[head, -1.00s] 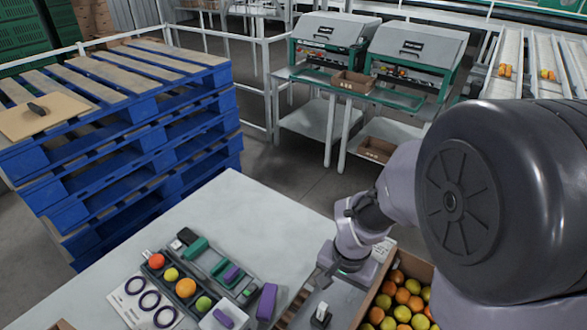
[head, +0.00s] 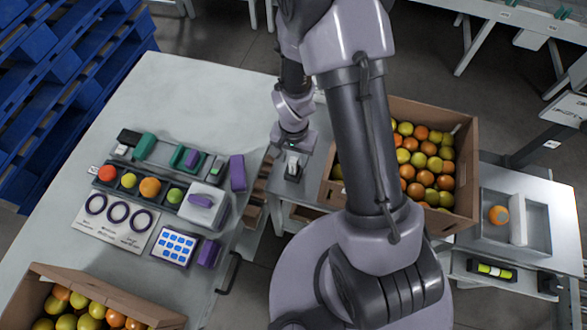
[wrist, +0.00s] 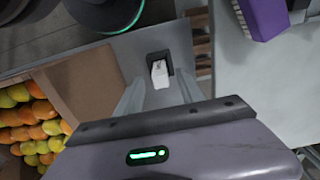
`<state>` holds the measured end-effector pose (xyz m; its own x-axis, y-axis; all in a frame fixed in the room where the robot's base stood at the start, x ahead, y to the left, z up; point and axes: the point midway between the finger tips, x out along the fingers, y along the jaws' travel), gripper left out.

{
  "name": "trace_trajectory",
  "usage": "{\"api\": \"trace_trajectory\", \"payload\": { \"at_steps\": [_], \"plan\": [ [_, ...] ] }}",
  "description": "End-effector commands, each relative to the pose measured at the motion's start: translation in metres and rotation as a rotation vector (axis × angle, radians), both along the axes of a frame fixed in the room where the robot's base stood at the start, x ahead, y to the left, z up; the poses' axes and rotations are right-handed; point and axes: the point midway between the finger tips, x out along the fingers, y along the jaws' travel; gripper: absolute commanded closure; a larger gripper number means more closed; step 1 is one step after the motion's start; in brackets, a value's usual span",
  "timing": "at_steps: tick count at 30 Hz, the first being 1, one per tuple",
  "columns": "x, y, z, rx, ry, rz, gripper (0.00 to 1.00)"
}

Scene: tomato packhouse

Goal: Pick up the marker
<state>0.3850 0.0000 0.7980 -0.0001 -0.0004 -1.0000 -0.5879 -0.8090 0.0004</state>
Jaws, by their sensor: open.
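A yellow-green stick with dark parts (head: 494,270), which looks like the marker, lies in a small dark tray at the lower right of the head view. It is too small there to be sure, and I do not see it in the wrist view. My gripper (wrist: 160,82) is open and empty, pointing down. It hangs above a small white block in a black holder (wrist: 160,70), with its fingers on either side in the picture. In the head view the gripper is left of the fruit box, far from the yellow-green stick.
A cardboard box of fruit (head: 467,175) stands right of my arm. Beyond it, a grey tray (head: 487,237) holds an orange. Another fruit box (head: 110,300) is at bottom left.

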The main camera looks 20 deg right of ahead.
Motion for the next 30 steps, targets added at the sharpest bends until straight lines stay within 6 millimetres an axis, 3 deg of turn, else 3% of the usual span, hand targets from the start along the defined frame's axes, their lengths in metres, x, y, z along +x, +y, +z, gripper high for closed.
{"api": "trace_trajectory", "payload": {
  "at_steps": [1,3,8,15,16,25,30],
  "plan": [
    [0.000,0.000,-0.017,0.000,0.001,0.000,0.55],
    [0.000,0.000,-0.025,-0.001,0.001,0.000,0.55],
    [0.001,0.000,-0.022,0.000,-0.002,0.000,0.55],
    [0.000,0.000,-0.022,-0.001,-0.002,0.000,0.98],
    [0.000,0.000,-0.022,-0.001,-0.002,0.000,1.00],
    [0.001,0.000,-0.018,-0.001,-0.002,0.000,1.00],
    [0.001,0.000,0.026,0.000,-0.005,0.000,1.00]
  ]
}}
